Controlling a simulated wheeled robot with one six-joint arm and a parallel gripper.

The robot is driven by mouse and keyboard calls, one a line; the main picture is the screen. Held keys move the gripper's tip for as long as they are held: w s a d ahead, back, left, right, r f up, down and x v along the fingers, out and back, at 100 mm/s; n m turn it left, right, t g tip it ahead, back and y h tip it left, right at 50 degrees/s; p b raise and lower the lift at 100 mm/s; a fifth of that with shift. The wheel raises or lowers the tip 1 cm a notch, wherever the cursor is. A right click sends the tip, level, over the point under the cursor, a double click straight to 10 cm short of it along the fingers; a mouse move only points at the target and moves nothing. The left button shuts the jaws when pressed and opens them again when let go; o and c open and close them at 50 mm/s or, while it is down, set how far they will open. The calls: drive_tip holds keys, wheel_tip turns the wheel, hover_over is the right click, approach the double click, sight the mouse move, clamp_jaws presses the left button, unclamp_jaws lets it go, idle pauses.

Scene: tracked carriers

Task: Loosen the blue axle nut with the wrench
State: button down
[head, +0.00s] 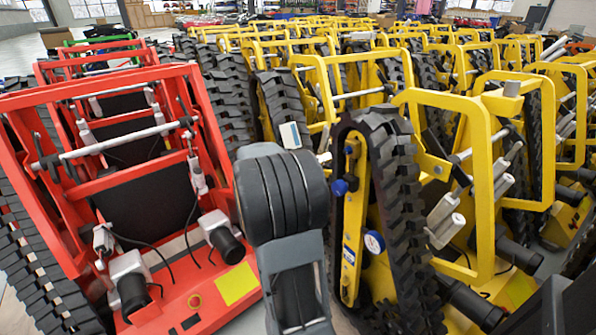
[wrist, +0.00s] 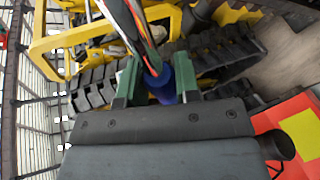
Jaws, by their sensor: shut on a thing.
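The blue axle nut (head: 340,187) shows in the head view on the yellow side plate of the nearest yellow tracked carrier (head: 352,240), just right of my dark arm. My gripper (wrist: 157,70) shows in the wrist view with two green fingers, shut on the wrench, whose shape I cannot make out. A blue cylinder shows between the fingers, with coloured cables in front of it. I cannot tell whether it is part of the wrench. In the head view my arm hides the gripper, so contact with the nut cannot be seen.
The carrier's black rubber track (head: 392,180) stands close to the nut. A red carrier (head: 130,190) stands to the left, with a yellow patch (head: 237,284) on its base. Rows of yellow carriers fill the back and right. Free room is narrow.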

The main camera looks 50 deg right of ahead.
idle(0.3)
drive_tip(key=shift+s+d+r, duration=0.1)
drive_tip(key=shift+d, duration=0.05)
drive_tip(key=d+r+m+t+h+b, duration=0.2)
drive_tip(key=d+r+m+b, duration=0.2)
drive_tip(key=b, duration=0.7)
drive_tip(key=shift+w+r+m+t+b, duration=0.35)
drive_tip(key=shift+r+m+t, duration=0.05)
drive_tip(key=shift+r, duration=0.6)
drive_tip(key=shift+s+d, duration=0.25)
drive_tip(key=shift+d, duration=0.55)
drive_tip(key=shift+s+d, duration=0.25)
drive_tip(key=shift+d, duration=0.5)
idle(2.5)
idle(0.4)
